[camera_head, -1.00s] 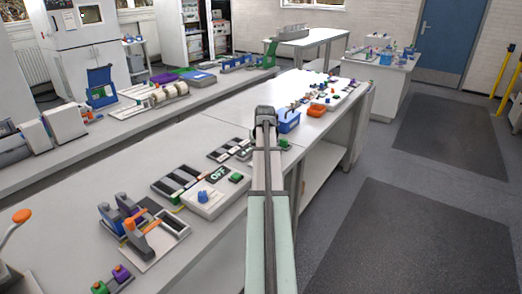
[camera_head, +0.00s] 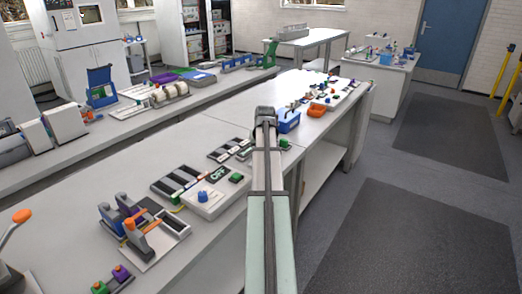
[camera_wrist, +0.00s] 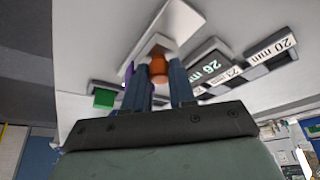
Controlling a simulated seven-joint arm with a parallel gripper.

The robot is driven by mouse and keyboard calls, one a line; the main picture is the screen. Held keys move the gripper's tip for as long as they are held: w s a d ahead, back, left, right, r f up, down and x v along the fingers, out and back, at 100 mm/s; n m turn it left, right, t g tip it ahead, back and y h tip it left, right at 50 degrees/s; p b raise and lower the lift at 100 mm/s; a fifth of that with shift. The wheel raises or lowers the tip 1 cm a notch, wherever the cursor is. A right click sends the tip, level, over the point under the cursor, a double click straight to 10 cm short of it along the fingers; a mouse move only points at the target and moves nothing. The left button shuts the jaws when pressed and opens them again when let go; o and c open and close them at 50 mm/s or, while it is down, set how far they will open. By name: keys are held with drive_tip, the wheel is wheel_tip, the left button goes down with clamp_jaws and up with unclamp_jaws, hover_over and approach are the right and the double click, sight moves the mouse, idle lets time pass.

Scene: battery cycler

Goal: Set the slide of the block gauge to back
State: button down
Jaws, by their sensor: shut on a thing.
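In the wrist view, the block gauge shows as dark slots with white labels, a "26 mm" readout (camera_wrist: 210,66) and a "20 mm" label (camera_wrist: 271,48). An orange knob (camera_wrist: 159,69) sits by a pale grey block, between the two blue fingers of my gripper (camera_wrist: 161,84). My gripper is shut on this knob, with its tips close to the pale plate (camera_wrist: 185,18). In the head view, dark slotted pieces of the gauge (camera_head: 224,156) lie left of my arm. My arm hides the fingers and the knob there.
A green block (camera_wrist: 104,99) and a partly hidden purple piece lie left of the fingers in the wrist view. In the head view, a box marked OFF (camera_head: 212,190) with a blue knob stands nearer on the bench. A blue bin (camera_head: 288,122) and an orange bin (camera_head: 317,110) stand beyond.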

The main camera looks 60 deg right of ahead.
drive_tip(key=shift+a, duration=1.45)
drive_tip(key=c, duration=1.2)
unclamp_jaws()
drive_tip(key=shift+a, duration=0.1)
drive_tip(key=shift+r, duration=0.1)
drive_tip(key=v, duration=1.3)
drive_tip(key=shift+s+r, duration=0.15)
drive_tip(key=shift+r, duration=0.15)
